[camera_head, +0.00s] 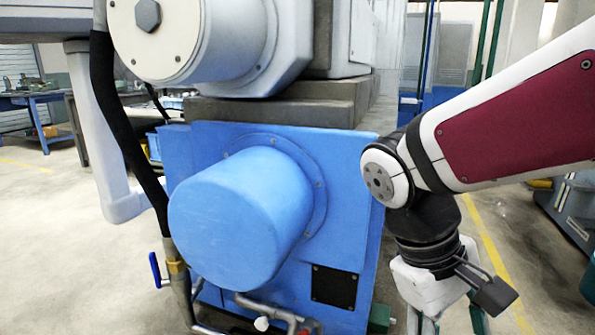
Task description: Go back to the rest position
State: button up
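My gripper (440,298) hangs pointing down at the lower right, below my white and dark red arm. Its white body and the upper parts of its fingers show, but the fingertips are cut off by the bottom edge. I cannot see whether it is open or shut, or whether it holds anything. The ring grinder (345,215) fills the middle, with a blue body and a large blue round cover (240,225). My gripper is to the right of the blue body and appears apart from it.
A grey-white round housing (195,40) sits above the blue body. A black hose (125,140) and brass-fitted pipe (178,270) run down its left side. Blue workbenches (40,98) stand at the back left. Open floor with a yellow line (490,245) lies at the right.

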jog(key=s+r+m+t+y, duration=0.2)
jog(key=s+m+y, duration=0.25)
jog(key=s, duration=0.95)
notch_tip(320, 180, up, 36)
jog(key=t+p, duration=0.3)
jog(key=p, duration=3.2)
jog(key=shift+w+t, duration=0.2)
jog(key=shift+t, duration=0.2)
